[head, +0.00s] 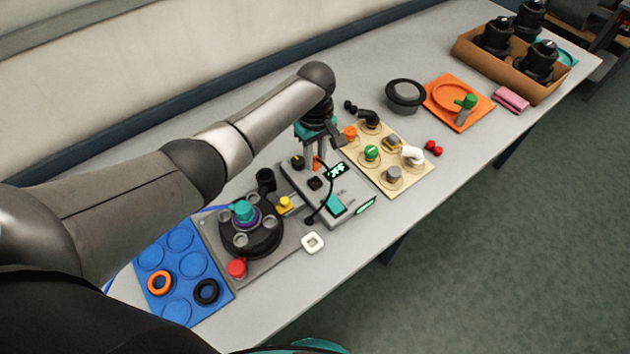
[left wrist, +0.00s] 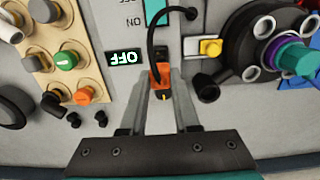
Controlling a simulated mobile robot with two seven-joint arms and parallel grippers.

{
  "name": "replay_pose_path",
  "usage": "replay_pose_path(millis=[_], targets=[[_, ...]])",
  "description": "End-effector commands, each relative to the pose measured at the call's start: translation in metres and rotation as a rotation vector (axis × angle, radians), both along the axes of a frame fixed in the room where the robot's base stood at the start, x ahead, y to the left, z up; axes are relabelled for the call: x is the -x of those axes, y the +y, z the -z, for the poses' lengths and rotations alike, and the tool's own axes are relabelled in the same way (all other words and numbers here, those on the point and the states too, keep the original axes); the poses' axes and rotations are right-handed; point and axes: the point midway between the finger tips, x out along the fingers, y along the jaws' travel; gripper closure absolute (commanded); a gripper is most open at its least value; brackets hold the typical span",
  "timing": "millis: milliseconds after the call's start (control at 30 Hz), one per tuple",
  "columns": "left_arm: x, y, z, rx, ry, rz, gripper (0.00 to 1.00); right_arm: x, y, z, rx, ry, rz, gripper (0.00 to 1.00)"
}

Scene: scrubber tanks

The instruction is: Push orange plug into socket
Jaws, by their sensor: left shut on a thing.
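The orange plug (head: 317,164) is between the fingertips of my left gripper (head: 315,158), over the back part of a grey control box (head: 347,205). In the left wrist view the left gripper (left wrist: 161,95) is shut on the orange plug (left wrist: 160,77), with a finger on each side. A black cable (left wrist: 152,40) loops from the plug across the box. The box's small display (left wrist: 126,58) reads OFF. I cannot tell whether the plug touches the socket.
Left of the box is a grey unit with a black turntable (head: 252,235) and a blue tray (head: 187,307) with rings. Right of it is a tan knob board (head: 419,171). A white square ring (head: 313,243) lies in front.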

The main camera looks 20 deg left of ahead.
Motion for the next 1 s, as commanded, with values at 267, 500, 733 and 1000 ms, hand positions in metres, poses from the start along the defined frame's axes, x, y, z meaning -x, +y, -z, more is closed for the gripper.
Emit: replay_pose_path(millis=[267, 500, 733, 1000], targets=[[0.0, 0.0, 0.01, 0.0, 0.001, -0.001, 1.0, 0.0, 0.0, 0.007, 0.0, 0.0, 0.0, 0.0], [0.0, 0.0, 0.03, 0.0, 0.001, -0.001, 1.0, 0.0, 0.0, 0.019, 0.0, 0.0, 0.0, 0.0], [0.001, 0.0, 0.046, 0.0, 0.001, 0.0, 1.0, 0.0, 0.0, 0.029, 0.0, 0.0, 0.0, 0.0], [0.0, 0.0, 0.046, 0.0, 0.0, -0.001, 1.0, 0.0, 0.0, 0.028, -0.001, 0.0, 0.0, 0.0]])
